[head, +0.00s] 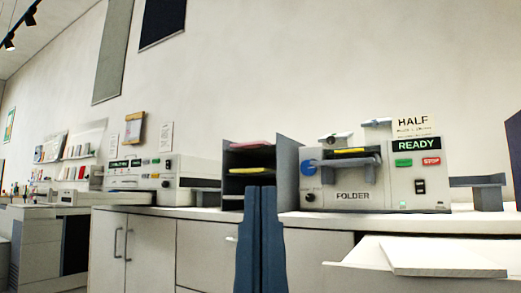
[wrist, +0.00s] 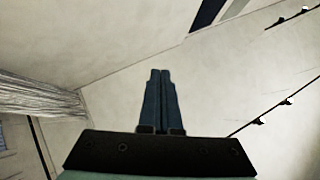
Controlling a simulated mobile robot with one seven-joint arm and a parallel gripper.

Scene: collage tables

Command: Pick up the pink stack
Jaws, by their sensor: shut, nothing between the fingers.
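A thin pink stack (head: 252,146) lies in the top slot of a dark grey shelf sorter (head: 229,190) on the counter. Only its front edge shows. A yellow stack (head: 249,170) lies in the slot below it. My gripper (wrist: 160,72) shows in the wrist view with its two blue fingers together and nothing between them. The wrist view faces the wall and ceiling, and no stack shows there. In the head view, my blue fingers (head: 261,189) stand upright in front of the sorter and hide part of its lower slots.
A folder machine (head: 376,190) marked READY stands right of the sorter. Another machine (head: 135,181) stands to the left. A white pad (head: 443,260) lies on a pale surface at front right. Cabinets (head: 150,249) run under the counter (head: 325,219).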

